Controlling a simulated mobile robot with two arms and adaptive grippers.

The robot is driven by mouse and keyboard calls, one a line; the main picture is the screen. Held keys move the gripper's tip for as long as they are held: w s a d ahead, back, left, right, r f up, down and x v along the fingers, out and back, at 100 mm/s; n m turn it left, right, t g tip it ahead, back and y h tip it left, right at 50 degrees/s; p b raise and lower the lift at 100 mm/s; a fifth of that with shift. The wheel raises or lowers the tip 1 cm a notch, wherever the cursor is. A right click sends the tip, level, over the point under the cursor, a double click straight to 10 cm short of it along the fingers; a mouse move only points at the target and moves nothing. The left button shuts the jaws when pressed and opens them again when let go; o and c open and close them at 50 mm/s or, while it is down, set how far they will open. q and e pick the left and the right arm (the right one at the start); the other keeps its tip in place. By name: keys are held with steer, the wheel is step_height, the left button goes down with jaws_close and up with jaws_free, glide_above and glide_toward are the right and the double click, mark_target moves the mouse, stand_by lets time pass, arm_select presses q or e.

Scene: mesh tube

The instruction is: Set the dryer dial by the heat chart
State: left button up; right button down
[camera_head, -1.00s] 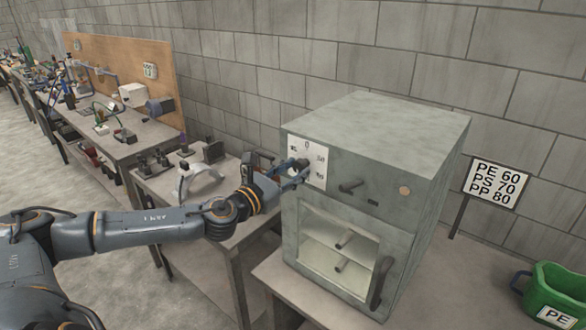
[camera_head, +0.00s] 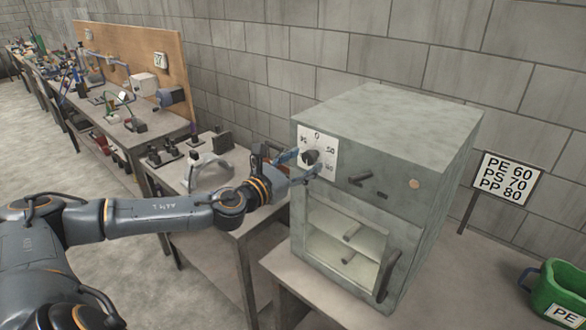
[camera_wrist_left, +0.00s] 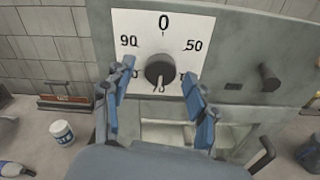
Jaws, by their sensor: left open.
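The dryer (camera_head: 385,135) is a grey cabinet on a table. A white dial plate (camera_head: 327,140) is on its front, with a dark round dial (camera_head: 311,157). In the left wrist view the dial (camera_wrist_left: 160,69) shows 0 above it, 90 at upper left and 50 at upper right; lower numbers are partly covered. A pale mark shows at the dial's lower edge; its reading is unclear. My left gripper (camera_head: 305,163) is open, its blue fingers either side of and below the dial, apparently not touching it. The heat chart (camera_head: 507,178) reads PE 60, PS 70, PP 80. My right gripper is not seen.
A green bin (camera_head: 560,290) labelled PE stands at the right on the table. A dark knob (camera_head: 361,178) and a door handle (camera_head: 388,275) stick out of the dryer front. A cluttered workbench (camera_head: 140,130) runs along the wall at left.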

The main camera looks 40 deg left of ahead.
arm_select(q)
steer(key=s, duration=1.2)
steer(key=shift+a, duration=0.4)
steer(key=shift+w+f, duration=0.1)
steer(key=shift+f, duration=0.05)
